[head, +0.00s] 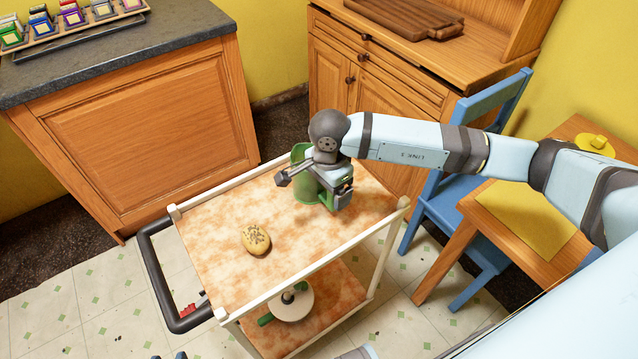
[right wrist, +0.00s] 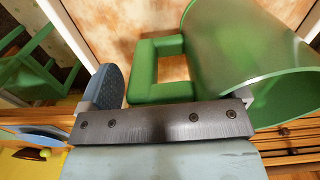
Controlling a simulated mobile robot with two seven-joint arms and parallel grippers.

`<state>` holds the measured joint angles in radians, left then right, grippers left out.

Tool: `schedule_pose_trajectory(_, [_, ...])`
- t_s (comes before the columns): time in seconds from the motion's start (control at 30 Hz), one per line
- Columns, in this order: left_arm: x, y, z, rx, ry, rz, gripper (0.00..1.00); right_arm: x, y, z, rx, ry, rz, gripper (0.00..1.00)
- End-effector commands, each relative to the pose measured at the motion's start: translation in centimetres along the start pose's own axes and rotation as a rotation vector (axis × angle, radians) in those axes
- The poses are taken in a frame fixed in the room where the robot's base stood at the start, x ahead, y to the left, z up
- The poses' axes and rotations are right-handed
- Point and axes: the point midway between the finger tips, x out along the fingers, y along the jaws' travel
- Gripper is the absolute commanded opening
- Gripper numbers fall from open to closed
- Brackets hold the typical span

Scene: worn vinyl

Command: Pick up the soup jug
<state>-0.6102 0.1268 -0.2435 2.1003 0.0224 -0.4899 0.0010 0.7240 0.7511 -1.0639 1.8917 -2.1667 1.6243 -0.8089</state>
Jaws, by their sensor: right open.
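The green soup jug (head: 301,160) stands upright at the far side of the trolley's top. My right gripper (head: 312,186) is at the jug and hides part of it in the head view. In the right wrist view the jug (right wrist: 240,45) fills the upper right, with its square green handle (right wrist: 146,70) towards the gripper. My right gripper (right wrist: 180,95) is open. One blue-grey finger shows just left of the handle; the other is mostly hidden by the jug. Two small dark blue tips at the head view's bottom edge may be my left gripper, nearly all cut off.
The trolley (head: 215,235) has a raised cream rail and a dark push handle. A blue chair (head: 440,215) and a table (head: 575,140) stand close on the right.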

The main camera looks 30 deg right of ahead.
Motion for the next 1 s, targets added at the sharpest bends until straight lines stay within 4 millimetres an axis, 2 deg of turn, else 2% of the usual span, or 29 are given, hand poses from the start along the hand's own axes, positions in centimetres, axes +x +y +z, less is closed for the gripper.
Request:
schedule_pose_trajectory(0.07, [0.0,0.0,-0.1,0.000,0.001,0.000,0.43,-0.1,0.0,0.0,0.000,0.000,0.000,0.89])
schedule_pose_trajectory(0.1, [0.0,0.0,-0.1,0.000,0.001,0.000,0.43,-0.1,0.0,0.0,0.000,0.000,0.000,0.85])
schedule_pose_trajectory(0.37, [0.0,0.0,-0.1,0.000,0.001,0.000,0.43,-0.1,0.0,0.0,-0.001,-0.001,0.001,0.25])
schedule_pose_trajectory(0.77, [-0.1,0.0,-0.1,0.000,0.001,0.000,0.43,-0.8,0.0,0.0,-0.001,-0.001,-0.001,0.24])
schedule_pose_trajectory(0.87, [-0.1,0.0,-0.2,0.000,0.001,0.000,0.43,-1.7,0.0,0.0,-0.002,-0.001,-0.001,0.24])
schedule_pose_trajectory(1.0, [-0.1,0.0,-0.3,-0.001,0.001,0.000,0.43,-4.2,-0.1,0.0,-0.002,-0.001,-0.004,0.24])
